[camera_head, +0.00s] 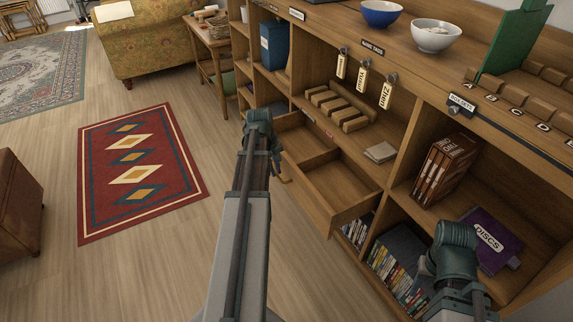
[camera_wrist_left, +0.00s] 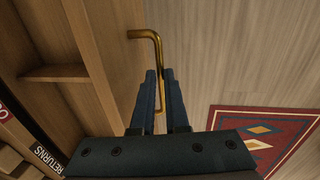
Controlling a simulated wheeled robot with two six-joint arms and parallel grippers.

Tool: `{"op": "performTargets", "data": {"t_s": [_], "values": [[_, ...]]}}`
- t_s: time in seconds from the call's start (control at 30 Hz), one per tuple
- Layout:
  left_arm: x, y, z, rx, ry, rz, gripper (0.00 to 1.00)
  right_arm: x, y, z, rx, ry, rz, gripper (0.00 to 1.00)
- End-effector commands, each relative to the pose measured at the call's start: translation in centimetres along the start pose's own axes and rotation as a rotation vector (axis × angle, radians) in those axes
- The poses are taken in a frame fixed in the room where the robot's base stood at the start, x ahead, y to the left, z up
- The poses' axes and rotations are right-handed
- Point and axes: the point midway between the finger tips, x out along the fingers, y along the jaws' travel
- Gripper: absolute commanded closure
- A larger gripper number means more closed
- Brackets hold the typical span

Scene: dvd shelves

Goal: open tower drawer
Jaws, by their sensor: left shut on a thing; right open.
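The wooden drawer (camera_head: 355,210) stands pulled out from the shelf unit, and its inside looks empty. Its brass handle (camera_wrist_left: 143,34) is a bent bar on the wooden front in the left wrist view. My left gripper (camera_wrist_left: 154,78) is shut around the bar of the handle. In the head view my left gripper (camera_head: 277,170) is at the drawer's left front end, partly hidden by its own arm. My right gripper (camera_head: 426,270) is in front of the lower right shelves, apart from the drawer; its fingers are mostly hidden.
Discs in rows (camera_head: 400,262) fill the compartment below. A red rug (camera_head: 140,170) lies on open floor at left.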

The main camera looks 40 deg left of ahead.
Motion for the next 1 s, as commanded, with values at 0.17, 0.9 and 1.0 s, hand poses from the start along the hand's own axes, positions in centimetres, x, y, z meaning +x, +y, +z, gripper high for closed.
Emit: {"op": "performTargets", "data": {"t_s": [0.17, 0.9, 1.0], "values": [[-0.13, -0.75, 0.07, 0.000, -0.002, 0.000, 1.00, 0.01, 0.00, 0.00, 0.000, 0.000, 0.000, 0.50], [-0.14, -0.68, -0.01, 0.000, -0.001, 0.001, 0.58, -0.01, 0.00, 0.00, 0.000, 0.000, 0.000, 0.50], [-0.28, -0.67, -0.01, 0.000, -0.001, 0.001, 0.58, -0.15, 0.02, 0.01, 0.000, 0.000, 0.000, 0.50]]}}
